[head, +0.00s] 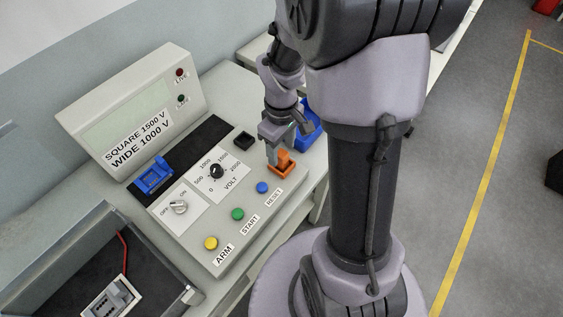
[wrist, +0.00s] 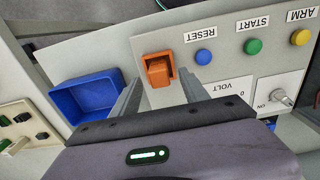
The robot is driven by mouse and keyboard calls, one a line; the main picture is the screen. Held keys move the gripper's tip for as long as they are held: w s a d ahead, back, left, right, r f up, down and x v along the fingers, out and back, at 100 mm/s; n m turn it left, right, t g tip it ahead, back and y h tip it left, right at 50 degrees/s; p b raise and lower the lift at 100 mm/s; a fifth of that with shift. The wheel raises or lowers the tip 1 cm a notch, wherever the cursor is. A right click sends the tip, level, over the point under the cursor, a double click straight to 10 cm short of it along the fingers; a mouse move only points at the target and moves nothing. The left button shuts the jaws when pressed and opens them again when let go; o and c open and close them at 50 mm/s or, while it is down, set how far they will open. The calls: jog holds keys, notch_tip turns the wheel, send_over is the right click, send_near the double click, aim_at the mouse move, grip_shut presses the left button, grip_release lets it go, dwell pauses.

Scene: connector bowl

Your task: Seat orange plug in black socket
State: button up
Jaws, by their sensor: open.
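The orange plug (head: 285,157) sits in a square orange socket (head: 273,169) at the right end of the grey control panel. In the wrist view the orange plug (wrist: 159,73) stands in front of my gripper, between the lines of its two fingers. My gripper (head: 283,150) is open, pointing down at the plug; its fingers also show in the wrist view (wrist: 160,80). I cannot tell whether the fingers touch the plug. The black socket (head: 243,140) is on the panel, left of and behind the orange one. It is not visible in the wrist view.
A blue bin (head: 311,122) stands beside the panel, close to my arm. A blue socket (head: 154,176), a volt dial (head: 216,171) and a switch knob (head: 179,207) are on the panel. Yellow, green and blue buttons line its front. An open case (head: 115,265) is at lower left.

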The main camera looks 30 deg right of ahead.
aim_at(282, 153)
notch_tip(282, 153, down, 4)
jog(key=shift+s+r+b, duration=0.1)
jog(key=shift+r+b, duration=0.1)
jog(key=shift+b, duration=0.45)
jog(key=shift+r, duration=0.15)
grip_shut()
